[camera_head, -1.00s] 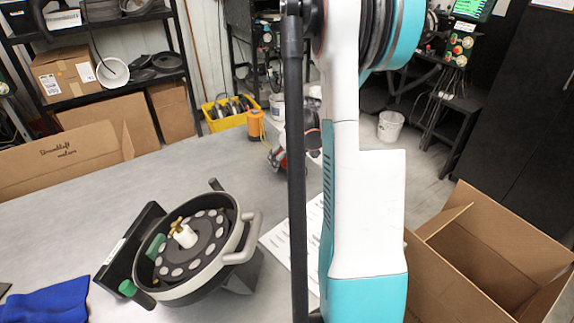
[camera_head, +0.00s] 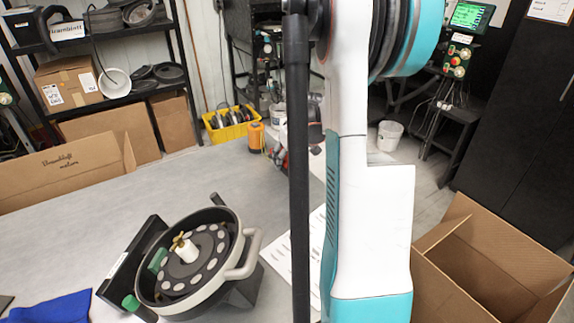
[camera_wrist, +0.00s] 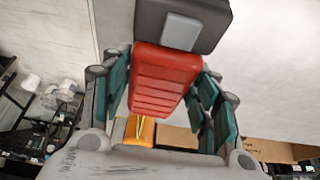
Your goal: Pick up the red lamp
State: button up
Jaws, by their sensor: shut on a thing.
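The red lamp (camera_wrist: 165,75), a red ribbed body with a dark grey block and a pale square patch at one end, fills the middle of the wrist view. My gripper (camera_wrist: 166,90) has its teal finger pads on both sides of it and is shut on it. In the head view my arm hides most of the gripper and the lamp. I cannot tell there how far the lamp is above the table.
An orange device (camera_head: 254,136) stands at the table's far edge, near a yellow bin (camera_head: 232,130). A round seed meter (camera_head: 190,265) sits on the grey table (camera_head: 110,225), with a blue cloth (camera_head: 55,308) to its left. An open cardboard box (camera_head: 480,280) is at right.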

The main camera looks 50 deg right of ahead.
aim_at(287, 156)
notch_tip(287, 156, up, 14)
jog(key=p, duration=0.3)
jog(key=shift+p, duration=0.4)
